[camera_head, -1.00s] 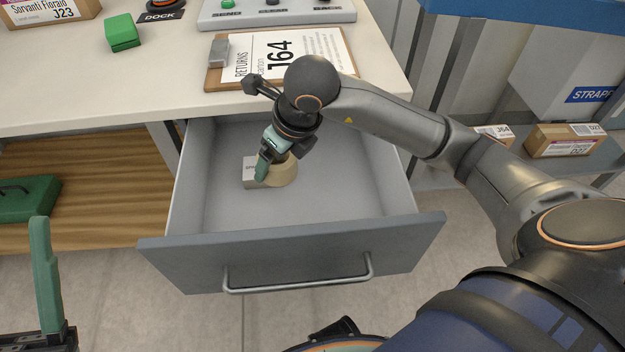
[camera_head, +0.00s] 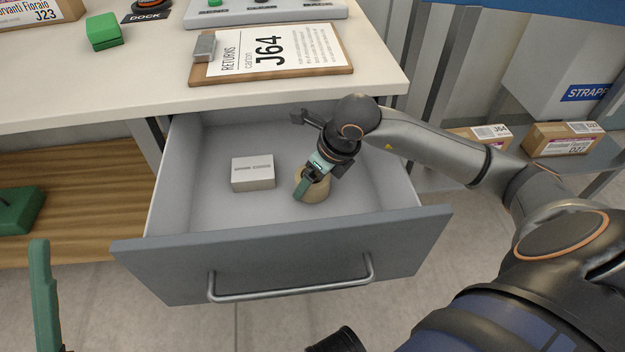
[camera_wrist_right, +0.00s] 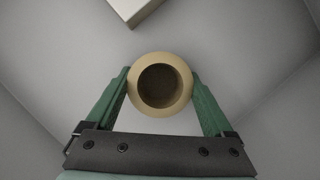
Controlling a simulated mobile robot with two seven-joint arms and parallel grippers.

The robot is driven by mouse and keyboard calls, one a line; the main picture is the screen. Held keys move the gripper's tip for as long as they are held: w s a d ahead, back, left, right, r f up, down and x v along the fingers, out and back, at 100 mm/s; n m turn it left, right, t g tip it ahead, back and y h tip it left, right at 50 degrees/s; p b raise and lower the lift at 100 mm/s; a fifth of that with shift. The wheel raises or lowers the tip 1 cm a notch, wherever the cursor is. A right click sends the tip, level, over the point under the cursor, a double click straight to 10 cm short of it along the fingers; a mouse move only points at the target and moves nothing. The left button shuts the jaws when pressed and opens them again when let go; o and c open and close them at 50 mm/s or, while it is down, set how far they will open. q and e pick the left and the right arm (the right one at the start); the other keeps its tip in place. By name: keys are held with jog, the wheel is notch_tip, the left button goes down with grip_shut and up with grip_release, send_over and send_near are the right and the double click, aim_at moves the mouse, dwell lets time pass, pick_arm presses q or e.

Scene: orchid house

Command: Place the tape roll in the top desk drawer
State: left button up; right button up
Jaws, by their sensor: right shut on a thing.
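The tan tape roll (camera_head: 316,190) is inside the open top desk drawer (camera_head: 280,255), right of a small white box. My right gripper (camera_head: 311,181) reaches down into the drawer and is shut on the roll. In the right wrist view the tape roll (camera_wrist_right: 160,84) sits between the two green fingers of my right gripper (camera_wrist_right: 160,88), its round hole facing the camera. I cannot tell whether the roll touches the drawer floor. Only a green finger of my left gripper (camera_head: 44,300) shows at the lower left, so its opening is hidden.
The white box (camera_head: 253,173) lies in the drawer and also shows at the top of the right wrist view (camera_wrist_right: 134,8). A clipboard (camera_head: 270,55) and a green block (camera_head: 104,31) are on the desk above. The drawer floor's left side is clear.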

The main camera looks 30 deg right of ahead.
jog(key=shift+f, duration=0.15)
jog(key=o, duration=1.2)
jog(key=shift+r, duration=0.25)
jog(key=p+v, duration=0.3)
jog(key=v, duration=0.9)
jog(key=shift+p, duration=0.35)
